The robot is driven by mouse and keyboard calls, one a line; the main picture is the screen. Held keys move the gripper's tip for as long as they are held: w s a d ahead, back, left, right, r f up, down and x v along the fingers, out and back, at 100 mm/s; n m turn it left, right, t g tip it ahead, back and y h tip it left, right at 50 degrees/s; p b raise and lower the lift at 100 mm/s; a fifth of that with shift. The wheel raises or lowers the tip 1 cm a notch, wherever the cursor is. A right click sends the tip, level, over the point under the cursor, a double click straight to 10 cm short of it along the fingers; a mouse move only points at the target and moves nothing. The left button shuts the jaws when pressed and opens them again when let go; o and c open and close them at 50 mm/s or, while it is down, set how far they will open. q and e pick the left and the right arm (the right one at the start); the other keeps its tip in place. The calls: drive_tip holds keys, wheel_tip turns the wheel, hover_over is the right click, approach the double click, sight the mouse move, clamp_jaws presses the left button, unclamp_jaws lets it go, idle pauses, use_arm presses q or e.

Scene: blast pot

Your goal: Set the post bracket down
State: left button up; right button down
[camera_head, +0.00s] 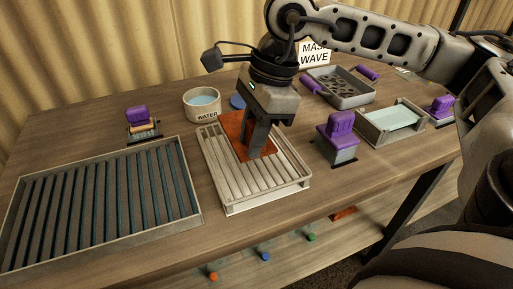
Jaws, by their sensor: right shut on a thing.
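The post bracket, seen as a rust-orange plate (233,128), is at the far half of the pale slatted tray (262,204). My right gripper (258,145) points down over the tray and is shut on the bracket. Its fingers hide the gripped part and much of the plate's right side. The plate is low over the slats; I cannot tell if it touches them. My left gripper is not in view.
A large slatted rack (190,186) stands at left. A water bowl (202,104) and a blue disc (237,102) are behind the tray. Purple-topped blocks (338,135) (138,116), a perforated purple-handled tray (345,92) and a shallow basin (391,121) stand around.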

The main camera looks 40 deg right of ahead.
drive_tip(key=shift+w+d+f, duration=0.15)
drive_tip(key=shift+d+f, duration=0.25)
drive_tip(key=shift+f, duration=0.05)
wheel_tip(320, 180, down, 2)
drive_tip(key=shift+d+f, duration=0.15)
drive_tip(key=shift+f, duration=0.5)
drive_tip(key=shift+f, duration=0.25)
drive_tip(key=c, duration=1.2)
unclamp_jaws()
drive_tip(key=shift+o, duration=0.2)
drive_tip(key=shift+r, duration=0.1)
